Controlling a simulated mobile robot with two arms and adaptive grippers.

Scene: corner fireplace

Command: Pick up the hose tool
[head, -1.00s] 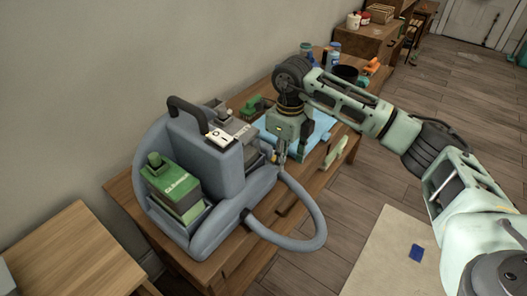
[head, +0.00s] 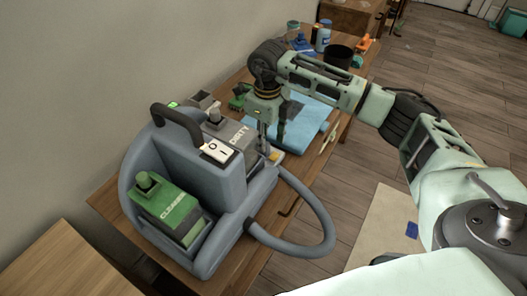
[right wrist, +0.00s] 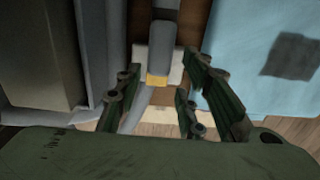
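The hose tool shows in the right wrist view as a grey tube with a yellow band (right wrist: 157,80) and a pale flat head. In the head view only a small part of it, with the yellow spot (head: 274,156), shows beside the carpet cleaner (head: 240,190). The grey hose (head: 318,205) loops from the machine's front. My right gripper (head: 268,143) points down just right of the machine, over the tool. In the right wrist view its fingers (right wrist: 160,100) are spread, with the tool between them and a gap on both sides. My left gripper is out of view.
The wooden table (head: 262,262) carries the machine and a light blue cloth (head: 310,122) right of the gripper. A dark cup (head: 338,56), a blue bottle (head: 323,36) and an orange item (head: 362,44) stand at the far end. Open floor lies to the right.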

